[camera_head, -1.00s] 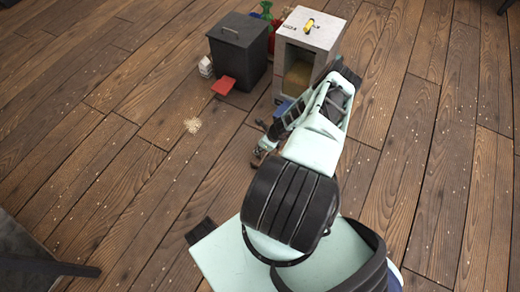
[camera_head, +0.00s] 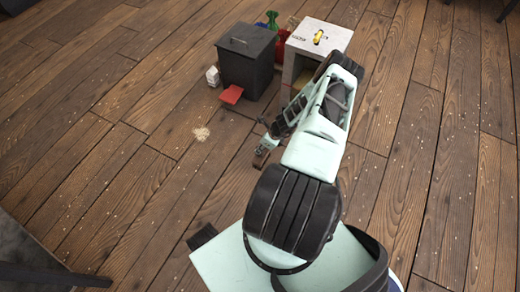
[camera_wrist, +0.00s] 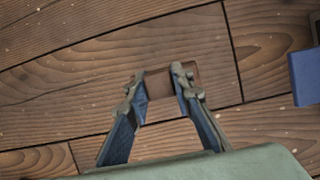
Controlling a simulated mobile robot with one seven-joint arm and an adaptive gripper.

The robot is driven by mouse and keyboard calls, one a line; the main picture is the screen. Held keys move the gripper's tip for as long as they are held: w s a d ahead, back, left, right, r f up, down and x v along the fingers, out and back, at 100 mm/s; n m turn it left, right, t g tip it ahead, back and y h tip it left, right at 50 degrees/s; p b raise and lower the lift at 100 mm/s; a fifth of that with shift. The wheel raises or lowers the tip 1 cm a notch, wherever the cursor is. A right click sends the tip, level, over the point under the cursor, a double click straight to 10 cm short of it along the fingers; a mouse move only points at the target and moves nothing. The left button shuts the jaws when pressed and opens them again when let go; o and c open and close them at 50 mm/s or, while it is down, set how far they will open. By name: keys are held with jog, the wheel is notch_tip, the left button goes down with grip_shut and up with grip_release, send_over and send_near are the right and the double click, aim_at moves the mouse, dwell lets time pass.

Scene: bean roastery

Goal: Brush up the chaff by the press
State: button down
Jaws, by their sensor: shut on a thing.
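The chaff (camera_head: 201,133) is a small pale patch on the wooden floor, left of my gripper in the head view. My gripper (camera_head: 266,150) is low over the floor, to the right of the chaff and apart from it. In the wrist view my gripper (camera_wrist: 160,80) is shut on a brown block (camera_wrist: 158,84), seen between its fingertips. It may be the brush's handle; no bristles show. A red flat thing like a dustpan (camera_head: 231,95) lies in front of the black bin. I cannot tell for sure which thing is the press.
The black lidded bin (camera_head: 247,62) and a grey open-fronted box (camera_head: 318,37) stand side by side at the back. A small white carton (camera_head: 212,76) is left of the bin. A blue thing (camera_wrist: 305,76) lies at the wrist view's right edge. The floor on the left is open.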

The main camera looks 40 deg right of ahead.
jog(key=shift+r+p, duration=0.6)
jog(key=shift+r, duration=0.9)
